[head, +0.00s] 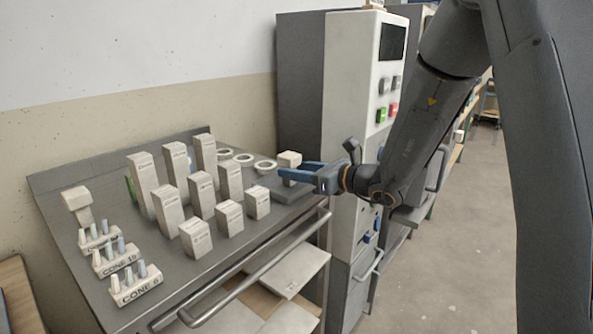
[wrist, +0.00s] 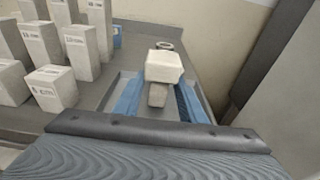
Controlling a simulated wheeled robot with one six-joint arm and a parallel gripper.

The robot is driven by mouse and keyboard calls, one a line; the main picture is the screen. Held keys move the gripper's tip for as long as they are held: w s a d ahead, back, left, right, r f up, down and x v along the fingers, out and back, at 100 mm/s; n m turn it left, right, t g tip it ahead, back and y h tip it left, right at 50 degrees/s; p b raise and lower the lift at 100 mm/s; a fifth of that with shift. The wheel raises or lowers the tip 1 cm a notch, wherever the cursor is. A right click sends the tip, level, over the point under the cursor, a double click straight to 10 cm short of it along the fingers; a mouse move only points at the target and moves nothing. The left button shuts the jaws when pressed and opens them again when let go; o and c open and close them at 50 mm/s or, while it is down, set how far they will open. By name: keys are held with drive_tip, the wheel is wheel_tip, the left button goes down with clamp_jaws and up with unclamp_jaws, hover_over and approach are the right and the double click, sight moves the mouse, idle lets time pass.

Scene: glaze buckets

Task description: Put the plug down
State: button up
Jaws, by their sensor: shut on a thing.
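The plug (head: 289,158) has a pale blocky head, and the wrist view (wrist: 165,66) also shows a narrower grey stem below it. My gripper (head: 298,173) reaches in from the right over the right end of the grey bench top (head: 120,165). Its blue fingers (wrist: 160,98) are shut on the plug's stem, one on each side, with the head above them. A low grey slab (head: 290,194) lies beneath the gripper. I cannot tell whether the plug touches anything below it.
Several pale labelled blocks (head: 200,195) of different heights stand left of the gripper. White rings (head: 243,158) lie behind. Cone holders (head: 134,284) and another pale T-shaped piece (head: 76,198) are at the left. A tall cabinet (head: 345,90) stands close behind right; a rail (head: 255,272) runs along the front.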

drive_tip(key=o, duration=1.2)
drive_tip(key=v, duration=1.2)
drive_tip(key=s+f+n+g+h, duration=0.2)
drive_tip(key=s+f+n+g, duration=0.35)
drive_tip(key=s, duration=0.45)
drive_tip(key=s+f+n+g+h, duration=0.3)
drive_tip(key=s+f+n+g, duration=0.15)
drive_tip(key=s+n, duration=0.35)
drive_tip(key=s+d+f+n+h, duration=0.1)
drive_tip(key=s+d+n+h, duration=0.2)
drive_tip(key=d, duration=0.4)
drive_tip(key=s+d+f+n+h, duration=0.2)
drive_tip(key=s+d+n+h, duration=0.2)
drive_tip(key=d+n, duration=0.3)
drive_tip(key=shift+d+f+h+b, duration=0.15)
drive_tip(key=shift+d+h+b, duration=0.25)
drive_tip(key=shift+d, duration=0.1)
drive_tip(key=shift+n, duration=0.25)
